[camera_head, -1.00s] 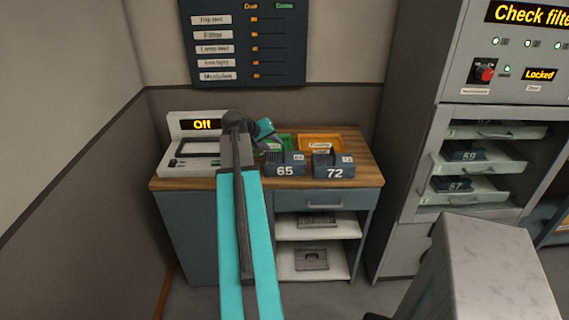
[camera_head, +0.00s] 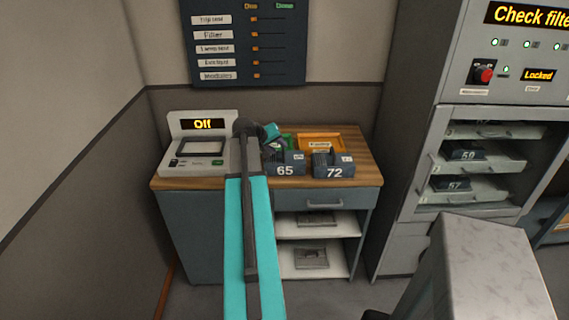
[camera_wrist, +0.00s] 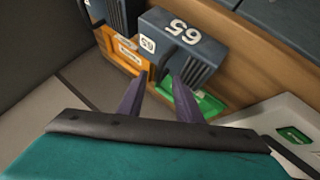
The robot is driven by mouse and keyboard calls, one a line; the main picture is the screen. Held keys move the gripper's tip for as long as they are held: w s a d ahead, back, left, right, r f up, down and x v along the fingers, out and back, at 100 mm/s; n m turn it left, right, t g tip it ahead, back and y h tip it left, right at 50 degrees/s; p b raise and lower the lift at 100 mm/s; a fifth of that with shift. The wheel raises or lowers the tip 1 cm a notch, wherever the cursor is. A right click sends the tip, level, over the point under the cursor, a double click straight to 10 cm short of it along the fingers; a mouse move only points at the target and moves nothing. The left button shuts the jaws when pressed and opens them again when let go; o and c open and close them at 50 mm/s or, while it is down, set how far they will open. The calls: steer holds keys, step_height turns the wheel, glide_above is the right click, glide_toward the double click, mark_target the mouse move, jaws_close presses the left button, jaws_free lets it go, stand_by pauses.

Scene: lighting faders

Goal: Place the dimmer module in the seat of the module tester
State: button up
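A dark blue-grey module marked 65 (camera_head: 285,164) stands on the wooden bench top, beside a similar module marked 72 (camera_head: 333,166). The module tester (camera_head: 183,166) is at the bench's left end, its display reading "Off"; its framed seat (camera_head: 203,147) looks empty. My gripper is behind module 65 in the head view, its fingers mostly hidden. In the wrist view my gripper (camera_wrist: 160,76) has its two fingers apart, with nothing held. Module 65 (camera_wrist: 195,32) and its handle are just beyond the fingertips. I cannot tell whether they touch.
A green tray (camera_wrist: 208,102) and an orange tray (camera_head: 320,136) lie behind the modules. A cabinet (camera_head: 420,150) with shelves of modules, including 59 and 57, stands to the right. A wall board (camera_head: 245,40) hangs behind the bench.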

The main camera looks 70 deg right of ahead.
mark_target(283, 149)
steer(key=p+x, duration=0.1)
steer(key=x, duration=0.2)
steer(key=shift+d+f, duration=0.1)
steer(key=shift+d, duration=0.2)
steer(key=shift+s+d+f+p, duration=0.1)
steer(key=shift+d+f+p, duration=0.25)
steer(key=shift+f, duration=0.1)
jaws_close()
stand_by(1.1)
steer(key=shift+r, duration=0.1)
